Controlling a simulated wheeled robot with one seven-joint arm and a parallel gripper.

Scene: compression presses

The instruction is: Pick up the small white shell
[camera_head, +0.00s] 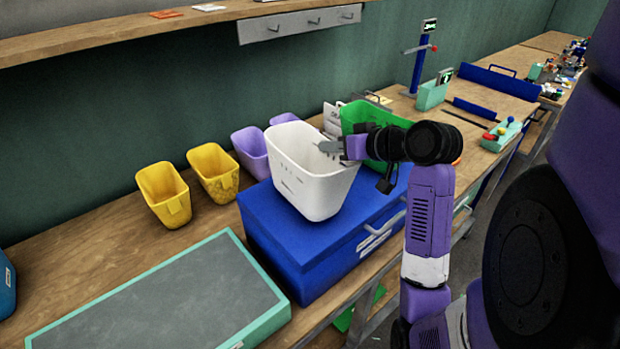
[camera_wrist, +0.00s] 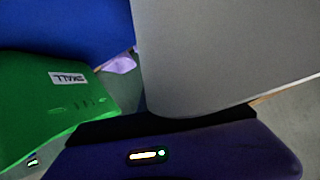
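In the wrist view a large pale wall (camera_wrist: 220,60), likely this bin, fills the upper right. The fingers do not show there, and the gap between them is unclear.
A green bin (camera_head: 356,118) stands behind my gripper; its label reads SMALL in the wrist view (camera_wrist: 50,110). Purple (camera_head: 250,152) and yellow bins (camera_head: 212,172) stand to the left. A grey teal-edged panel (camera_head: 175,300) lies in front. Bare bench shows between them.

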